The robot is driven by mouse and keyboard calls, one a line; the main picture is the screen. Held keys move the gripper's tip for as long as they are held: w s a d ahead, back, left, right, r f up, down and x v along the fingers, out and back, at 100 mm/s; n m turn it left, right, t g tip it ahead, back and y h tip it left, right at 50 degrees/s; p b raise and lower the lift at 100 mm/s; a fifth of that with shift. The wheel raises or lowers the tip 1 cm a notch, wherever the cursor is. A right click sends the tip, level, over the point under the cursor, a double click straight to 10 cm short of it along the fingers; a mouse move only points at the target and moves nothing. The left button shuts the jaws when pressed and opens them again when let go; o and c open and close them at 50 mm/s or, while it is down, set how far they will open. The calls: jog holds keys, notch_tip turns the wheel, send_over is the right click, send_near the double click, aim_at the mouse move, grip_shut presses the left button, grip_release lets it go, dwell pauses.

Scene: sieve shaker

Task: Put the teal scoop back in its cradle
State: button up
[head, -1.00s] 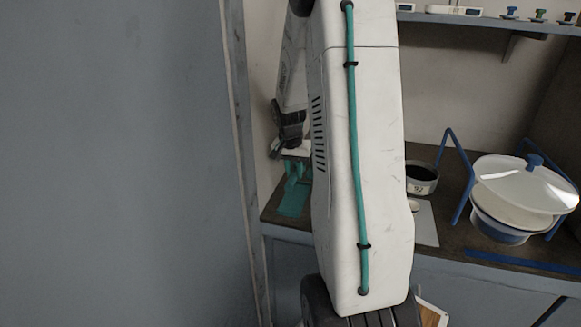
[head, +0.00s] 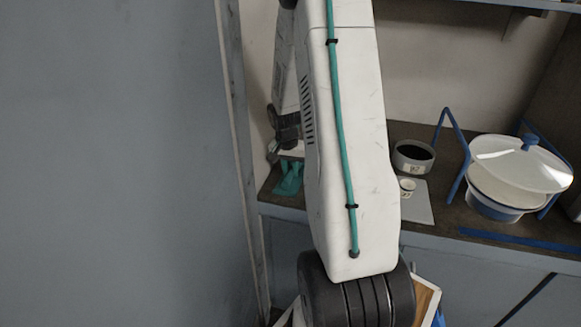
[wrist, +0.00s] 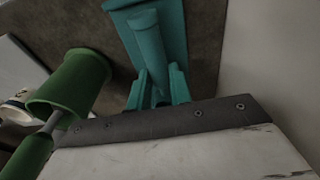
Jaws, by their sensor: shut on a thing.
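In the wrist view a teal scoop (wrist: 150,50) shows as a round teal bar running down toward my gripper (wrist: 158,98). Teal uprights stand on both sides of its lower end, and a flat teal plate (wrist: 172,12) lies behind it; I cannot tell which teal parts are cradle. A dark strip with screws hides the gripped end. In the head view my gripper (head: 287,142) is at the shelf's left end, just above teal parts (head: 289,179). It is shut on the scoop; whether the scoop is seated is unclear.
Green cup-like pieces (wrist: 75,85) are close on the left in the wrist view. In the head view a dark-mouthed pot (head: 413,157), a small cup (head: 407,186) and a lidded white bowl (head: 510,180) stand to the right. A post (head: 236,130) borders the left.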

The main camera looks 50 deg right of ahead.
jog(key=shift+f, duration=0.3)
dwell(0.4)
jog(key=o, duration=1)
jog(key=shift+c, duration=0.2)
jog(key=shift+r, duration=3.5)
